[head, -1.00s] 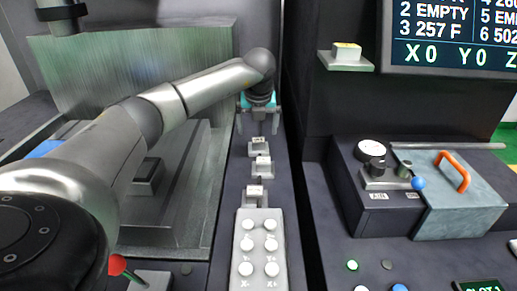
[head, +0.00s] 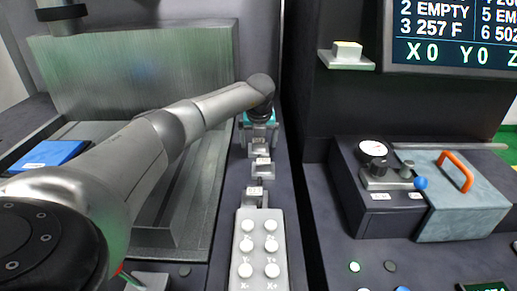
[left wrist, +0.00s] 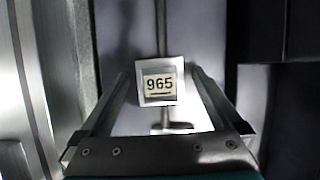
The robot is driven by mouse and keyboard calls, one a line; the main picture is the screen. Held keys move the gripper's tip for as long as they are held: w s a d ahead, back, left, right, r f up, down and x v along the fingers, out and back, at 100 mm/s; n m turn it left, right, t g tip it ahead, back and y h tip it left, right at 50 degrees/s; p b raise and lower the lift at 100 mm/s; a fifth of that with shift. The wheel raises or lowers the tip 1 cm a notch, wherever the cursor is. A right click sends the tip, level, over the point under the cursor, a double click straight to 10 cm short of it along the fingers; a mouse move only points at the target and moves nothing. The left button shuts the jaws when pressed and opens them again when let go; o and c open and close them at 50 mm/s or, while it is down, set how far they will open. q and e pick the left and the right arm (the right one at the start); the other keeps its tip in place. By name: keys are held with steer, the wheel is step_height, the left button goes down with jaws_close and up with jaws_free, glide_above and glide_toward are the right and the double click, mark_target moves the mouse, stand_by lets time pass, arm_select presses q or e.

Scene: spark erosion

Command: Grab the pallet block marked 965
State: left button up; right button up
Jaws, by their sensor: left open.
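The pallet block marked 965 (left wrist: 159,84) is a small pale block with a dark-lettered label, seen from above in the left wrist view. My left gripper (left wrist: 160,76) is open, with one finger on each side of the block and a gap showing on both sides. In the head view my left gripper (head: 259,136) is at the far end of a row of small labelled blocks on the dark ledge. The labels are too small to read there, and the gripper partly covers the farthest block. My right gripper is not in view.
Nearer blocks (head: 261,168) stand in the same row, before a white button pad (head: 258,250). A console with an orange handle (head: 455,172) is at right.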

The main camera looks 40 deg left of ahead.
arm_select(q)
steer(key=shift+r, duration=0.1)
jaws_close()
stand_by(0.7)
